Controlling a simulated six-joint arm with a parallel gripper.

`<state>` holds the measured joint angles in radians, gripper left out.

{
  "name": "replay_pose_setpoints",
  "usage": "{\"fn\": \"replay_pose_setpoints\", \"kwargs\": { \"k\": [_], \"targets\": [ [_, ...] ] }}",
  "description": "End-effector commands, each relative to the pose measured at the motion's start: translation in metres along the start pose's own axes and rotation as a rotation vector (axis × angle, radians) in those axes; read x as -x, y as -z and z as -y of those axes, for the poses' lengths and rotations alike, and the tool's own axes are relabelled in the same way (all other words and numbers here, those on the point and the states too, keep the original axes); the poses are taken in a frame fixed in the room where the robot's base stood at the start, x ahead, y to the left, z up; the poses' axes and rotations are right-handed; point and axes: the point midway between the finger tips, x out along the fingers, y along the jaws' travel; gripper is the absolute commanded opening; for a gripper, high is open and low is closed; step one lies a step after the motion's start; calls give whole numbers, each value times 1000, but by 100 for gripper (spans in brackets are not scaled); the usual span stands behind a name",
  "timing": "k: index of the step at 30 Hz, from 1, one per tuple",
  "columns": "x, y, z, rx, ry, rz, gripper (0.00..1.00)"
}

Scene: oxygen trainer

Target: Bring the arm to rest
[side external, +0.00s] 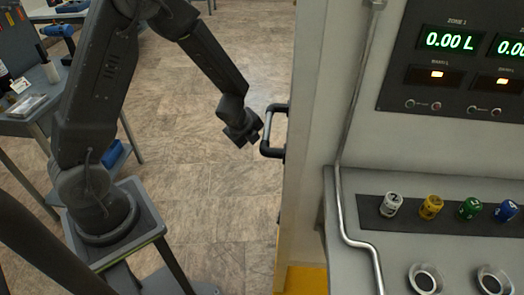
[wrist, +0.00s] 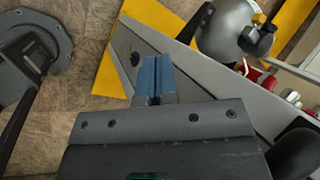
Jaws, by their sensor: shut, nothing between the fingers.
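My gripper (side external: 254,142) hangs in the air at the end of my bent arm, left of the panel's side, in the side external view. It appears close to a black handle (side external: 273,132) on that side; I cannot tell whether they touch. In the wrist view its two blue-grey fingers (wrist: 157,72) lie together with nothing between them.
The trainer panel (side external: 440,145) fills the right, with lit displays and white, yellow, green and blue knobs (side external: 468,208). A cluttered workbench (side external: 25,125) stands at the left. Tiled floor (side external: 215,180) lies open between. The wrist view shows a grey tank (wrist: 222,38) and yellow floor marking (wrist: 108,78).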

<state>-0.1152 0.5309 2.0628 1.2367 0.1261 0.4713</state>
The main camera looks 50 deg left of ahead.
Motion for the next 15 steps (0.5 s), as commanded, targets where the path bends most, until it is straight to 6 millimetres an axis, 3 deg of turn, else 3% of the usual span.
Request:
{"fn": "replay_pose_setpoints", "kwargs": {
  "k": [3, 8, 15],
  "targets": [
    [46, -16, 16, 218, 42, 96, 0],
    [111, -21, 24, 513, 87, 154, 0],
    [206, -11, 4, 973, 94, 133, 0]
  ]
}}
